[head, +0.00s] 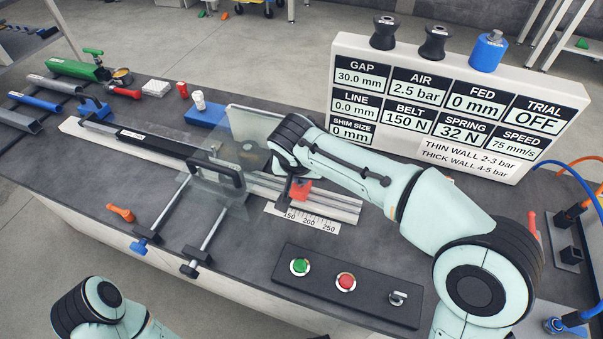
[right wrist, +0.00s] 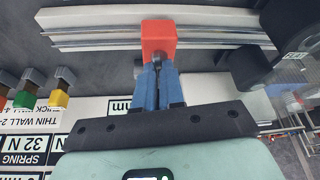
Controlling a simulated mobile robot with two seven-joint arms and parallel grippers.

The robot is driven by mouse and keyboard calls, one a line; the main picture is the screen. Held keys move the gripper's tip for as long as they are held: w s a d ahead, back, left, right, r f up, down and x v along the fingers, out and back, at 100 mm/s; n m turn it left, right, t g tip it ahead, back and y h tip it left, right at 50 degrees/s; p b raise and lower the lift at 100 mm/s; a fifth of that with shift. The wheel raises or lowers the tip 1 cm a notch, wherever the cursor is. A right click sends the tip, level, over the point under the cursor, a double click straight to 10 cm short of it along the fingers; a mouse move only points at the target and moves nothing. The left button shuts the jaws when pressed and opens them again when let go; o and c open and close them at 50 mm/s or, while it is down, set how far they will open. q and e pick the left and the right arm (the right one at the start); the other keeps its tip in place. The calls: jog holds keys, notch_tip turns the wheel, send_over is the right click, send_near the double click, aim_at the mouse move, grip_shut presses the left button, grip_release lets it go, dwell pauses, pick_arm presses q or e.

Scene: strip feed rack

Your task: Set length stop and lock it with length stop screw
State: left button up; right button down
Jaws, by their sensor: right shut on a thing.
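The red length stop (head: 301,190) sits on the metal rail (head: 335,208) above the printed ruler strip (head: 300,219), between the 150 and 200 marks. It also shows in the right wrist view (right wrist: 158,36), astride the rail. My right gripper (right wrist: 158,70) is at the stop's side, its blue fingertips shut on a small dark part that sticks out of the stop and looks like the length stop screw (right wrist: 158,58). The fingers hide most of this part. In the head view the right wrist covers the fingertips. My left gripper is not in view; only my left arm's links show at bottom left.
A clear guard (head: 220,185) with a black frame stands left of the stop. A button panel (head: 345,285) lies in front. The settings board (head: 455,105) stands behind. An orange-handled lever (head: 121,213) lies on the bench's front left.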

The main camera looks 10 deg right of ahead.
jog(key=shift+m, duration=0.6)
jog(key=shift+h, duration=0.3)
jog(key=c, duration=1.2)
grip_release()
jog(key=shift+c, duration=0.2)
jog(key=p+v, duration=0.2)
jog(key=v, duration=1.1)
jog(key=shift+r, duration=0.25)
